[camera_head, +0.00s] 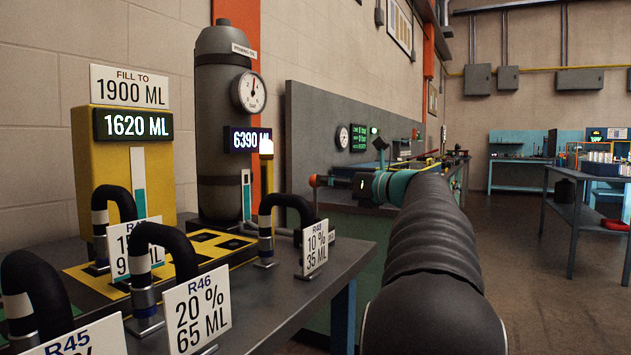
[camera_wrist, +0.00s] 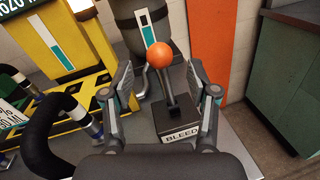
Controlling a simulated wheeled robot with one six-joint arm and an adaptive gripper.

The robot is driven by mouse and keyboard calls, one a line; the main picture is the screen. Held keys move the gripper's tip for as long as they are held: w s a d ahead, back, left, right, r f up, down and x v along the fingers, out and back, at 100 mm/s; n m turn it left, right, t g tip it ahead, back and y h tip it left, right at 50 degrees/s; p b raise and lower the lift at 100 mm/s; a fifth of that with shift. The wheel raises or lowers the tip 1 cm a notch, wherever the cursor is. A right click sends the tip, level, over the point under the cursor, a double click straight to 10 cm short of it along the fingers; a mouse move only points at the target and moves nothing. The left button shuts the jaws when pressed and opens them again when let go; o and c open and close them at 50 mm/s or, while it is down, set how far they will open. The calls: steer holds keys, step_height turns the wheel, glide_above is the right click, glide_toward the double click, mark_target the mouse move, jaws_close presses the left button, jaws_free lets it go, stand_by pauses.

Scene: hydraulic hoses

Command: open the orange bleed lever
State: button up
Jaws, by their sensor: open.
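The bleed lever's orange ball (camera_wrist: 159,55) stands on a dark stem (camera_wrist: 170,88), which leans slightly in the wrist view. The stem rises from a box base with a white BLEED label (camera_wrist: 181,135). My gripper (camera_wrist: 160,68) is open, one finger on each side of the lever. Visible gaps separate the ball from both fingers, and nothing is held. In the head view a small orange knob (camera_head: 313,180), which looks like the same ball, shows at the far end of the bench, just left of my gripper (camera_head: 335,182).
A grey tank (camera_head: 222,130) with a gauge (camera_head: 250,92) and a 6390 ML display stands behind the lever. A yellow unit (camera_head: 120,160) reads 1620 ML, under a FILL TO 1900 ML sign (camera_head: 130,87). Several black hoses (camera_head: 160,240) with signs line the bench. Open floor lies at right.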

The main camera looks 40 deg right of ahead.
mark_target(315, 198)
steer(key=shift+w+a, duration=0.2)
steer(key=shift+w, duration=0.7)
steer(key=shift+w+a, duration=0.15)
steer(key=shift+w, duration=0.7)
steer(key=shift+w+a, duration=0.2)
steer(key=shift+w, duration=0.7)
steer(key=shift+c, duration=0.2)
jaws_close()
